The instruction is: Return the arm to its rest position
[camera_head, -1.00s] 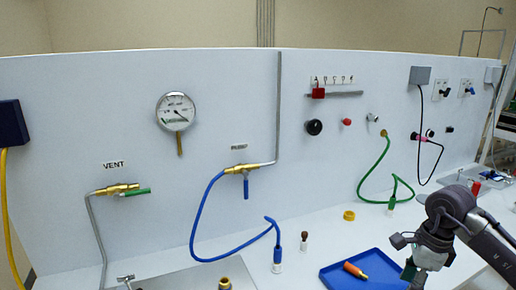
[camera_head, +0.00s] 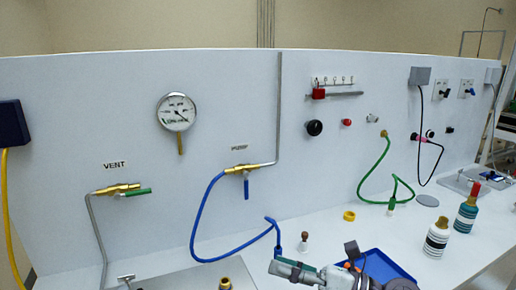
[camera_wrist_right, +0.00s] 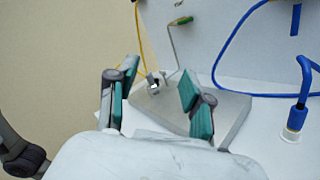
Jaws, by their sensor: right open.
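My right gripper (camera_head: 283,267) is at the bottom centre of the head view, in front of the blue tray (camera_head: 397,272) and the lower end of the blue hose (camera_head: 205,207). In the right wrist view its two teal-padded fingers (camera_wrist_right: 157,78) stand apart with nothing between them. Behind the fingers is a grey metal plate (camera_wrist_right: 232,112) with a small fitting on it. My left gripper is not in view.
A white bottle (camera_head: 437,240) and a teal bottle (camera_head: 467,212) stand on the right of the bench. A yellow ring (camera_head: 349,216) and a small brown-topped vial (camera_head: 303,243) stand nearer the middle. The panel carries a gauge (camera_head: 176,112), valves and a green hose (camera_head: 372,176).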

